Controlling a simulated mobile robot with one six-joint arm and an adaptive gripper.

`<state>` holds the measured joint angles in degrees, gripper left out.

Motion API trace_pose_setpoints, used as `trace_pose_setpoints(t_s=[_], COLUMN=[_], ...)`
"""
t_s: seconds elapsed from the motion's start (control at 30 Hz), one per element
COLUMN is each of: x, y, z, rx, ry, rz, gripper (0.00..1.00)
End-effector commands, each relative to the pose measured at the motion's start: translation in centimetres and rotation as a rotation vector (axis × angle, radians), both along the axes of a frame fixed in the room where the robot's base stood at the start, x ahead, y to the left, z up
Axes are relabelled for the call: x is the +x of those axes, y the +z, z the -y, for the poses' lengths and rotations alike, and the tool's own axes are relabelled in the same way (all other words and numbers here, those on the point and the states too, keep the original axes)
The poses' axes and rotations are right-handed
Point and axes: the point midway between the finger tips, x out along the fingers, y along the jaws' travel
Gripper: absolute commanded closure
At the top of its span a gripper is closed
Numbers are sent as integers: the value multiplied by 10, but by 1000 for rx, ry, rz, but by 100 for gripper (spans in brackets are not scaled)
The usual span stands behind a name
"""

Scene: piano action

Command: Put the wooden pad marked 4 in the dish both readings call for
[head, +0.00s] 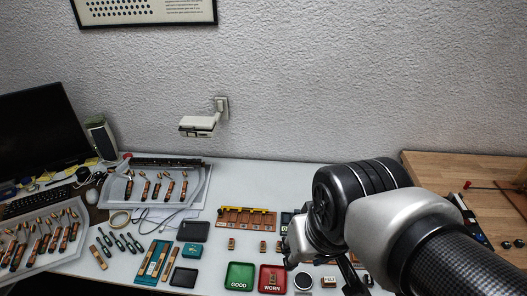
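A green dish (240,284) lettered GOOD and a red dish (264,288) lettered WORN stand side by side at the front of the pale table. A small wooden piece lies in the red dish. Small wooden pads stand behind the dishes, one on the left (232,243) and one nearer the middle (263,246). Their numbers are too small to read, so I cannot tell which is marked 4. My gripper (352,277) points down right of the dishes. My wrist and arm hide much of it, and I cannot see whether it holds anything.
An orange-brown rack with a yellow bar (246,218) stands behind the pads. Dark trays (193,231) and hammer-like parts crowd the left. My arm hides the right side.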

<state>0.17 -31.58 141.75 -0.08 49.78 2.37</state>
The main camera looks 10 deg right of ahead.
Motion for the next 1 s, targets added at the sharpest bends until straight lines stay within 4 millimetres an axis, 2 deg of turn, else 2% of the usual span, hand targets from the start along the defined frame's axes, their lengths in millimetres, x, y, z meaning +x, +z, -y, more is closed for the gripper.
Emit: trace_pose_setpoints(t_s=[0.03, 0.1, 0.23, 1.0], x=[-13, -26, -39, -41], y=[5, 8, 9, 6], z=[0, 0, 0, 0], rx=[-4, -10, -15, -16], ry=[10, 24, 36, 39], rz=[25, 41, 56, 58], gripper=[67, 67, 67, 67])
